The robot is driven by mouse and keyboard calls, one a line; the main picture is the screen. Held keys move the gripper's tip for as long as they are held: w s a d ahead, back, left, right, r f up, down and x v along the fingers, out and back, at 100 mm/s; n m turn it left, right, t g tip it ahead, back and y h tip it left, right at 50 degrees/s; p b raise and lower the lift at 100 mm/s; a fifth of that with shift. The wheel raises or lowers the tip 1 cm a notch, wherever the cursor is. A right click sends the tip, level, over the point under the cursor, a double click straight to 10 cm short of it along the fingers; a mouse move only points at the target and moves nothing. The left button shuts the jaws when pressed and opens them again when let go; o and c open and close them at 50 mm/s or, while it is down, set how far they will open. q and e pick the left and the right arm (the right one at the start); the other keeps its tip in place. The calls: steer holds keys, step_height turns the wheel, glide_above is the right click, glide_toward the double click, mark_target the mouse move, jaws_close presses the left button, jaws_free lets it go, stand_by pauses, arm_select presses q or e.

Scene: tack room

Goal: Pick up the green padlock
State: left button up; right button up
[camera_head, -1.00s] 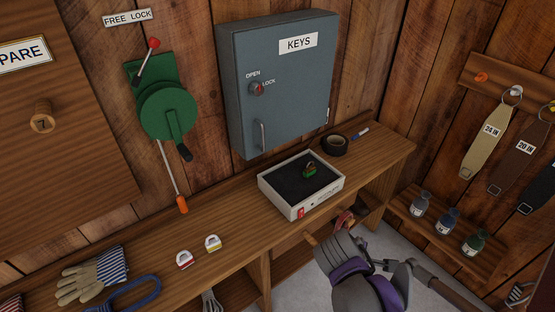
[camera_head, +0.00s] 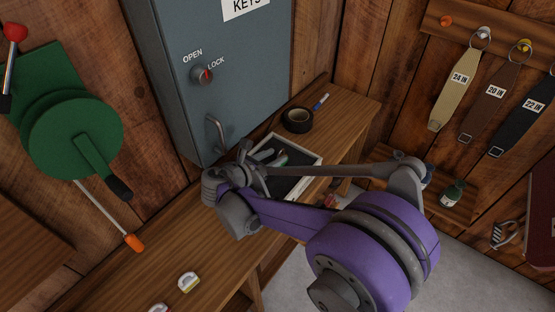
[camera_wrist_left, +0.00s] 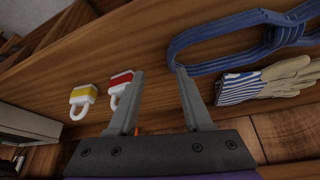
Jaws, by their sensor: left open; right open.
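The green padlock (camera_head: 282,160) lies in the dark-lined white tray (camera_head: 303,149) on the bench. It is small and partly covered by my right gripper. My right gripper (camera_head: 270,157) is open, over the left part of the tray at the padlock; whether it touches the padlock I cannot tell. My right arm hides the near part of the tray. My left gripper (camera_wrist_left: 158,72) is open and empty in the left wrist view, above the bench, with the red-striped padlock (camera_wrist_left: 121,82) beside its left finger.
A yellow-striped padlock (camera_wrist_left: 83,96), blue loop (camera_wrist_left: 215,45) and glove (camera_wrist_left: 275,80) lie on the bench. The grey key cabinet (camera_head: 215,110) stands close behind the tray. A black tape roll (camera_head: 298,120) and a marker (camera_head: 321,101) lie beyond the tray.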

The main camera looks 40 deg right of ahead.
mark_target(281, 152)
steer(key=x, duration=0.7)
steer(key=shift+w+r, duration=0.15)
steer(key=shift+a, duration=0.1)
jaws_close()
stand_by(1.1)
